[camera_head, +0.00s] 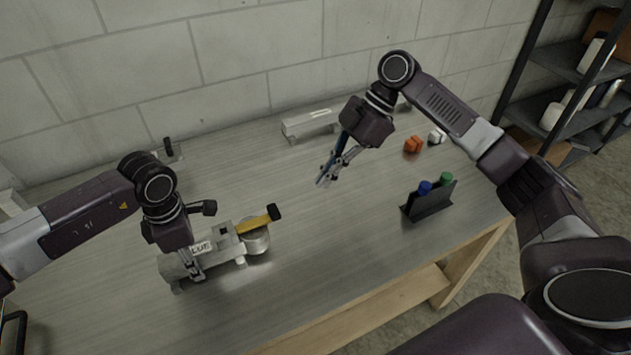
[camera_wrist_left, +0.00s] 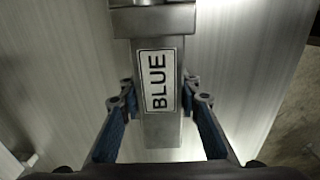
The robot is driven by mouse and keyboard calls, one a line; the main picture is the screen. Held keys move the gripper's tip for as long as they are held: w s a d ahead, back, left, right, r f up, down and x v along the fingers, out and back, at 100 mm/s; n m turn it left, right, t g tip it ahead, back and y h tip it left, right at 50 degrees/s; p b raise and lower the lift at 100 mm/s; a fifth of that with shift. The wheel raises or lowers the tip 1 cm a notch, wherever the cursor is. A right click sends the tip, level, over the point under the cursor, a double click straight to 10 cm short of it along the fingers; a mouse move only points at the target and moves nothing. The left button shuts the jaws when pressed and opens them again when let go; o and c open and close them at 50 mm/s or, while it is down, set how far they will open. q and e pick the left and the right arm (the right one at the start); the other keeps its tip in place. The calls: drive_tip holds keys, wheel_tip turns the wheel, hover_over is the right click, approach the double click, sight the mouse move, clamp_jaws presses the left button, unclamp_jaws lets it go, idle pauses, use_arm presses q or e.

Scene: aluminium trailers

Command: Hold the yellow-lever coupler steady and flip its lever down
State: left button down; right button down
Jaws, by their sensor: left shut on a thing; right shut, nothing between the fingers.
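The yellow-lever coupler (camera_head: 174,265) is a grey metal piece lying on the bench at the left front in the head view. Its yellow lever (camera_head: 254,223) has a black tip and slants up to the right over the round silver end (camera_head: 258,242). My left gripper (camera_head: 197,268) is shut on the coupler's bar. In the left wrist view the fingers (camera_wrist_left: 160,112) sit on both sides of the bar, around a label (camera_wrist_left: 158,80) reading BLUE. The lever is not visible there. My right gripper (camera_head: 324,181) is shut and empty above the bench, right of and beyond the lever.
Another grey coupler (camera_head: 309,123) lies at the back by the wall. An orange block (camera_head: 412,145) and a white block (camera_head: 436,136) are at the back right. A black holder (camera_head: 430,204) with blue- and green-topped items stands near the right edge. The bench middle is clear.

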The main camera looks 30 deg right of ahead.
use_arm(q)
drive_tip(key=shift+f, duration=0.1)
drive_tip(key=c, duration=1.4)
unclamp_jaws()
drive_tip(key=shift+o, duration=0.2)
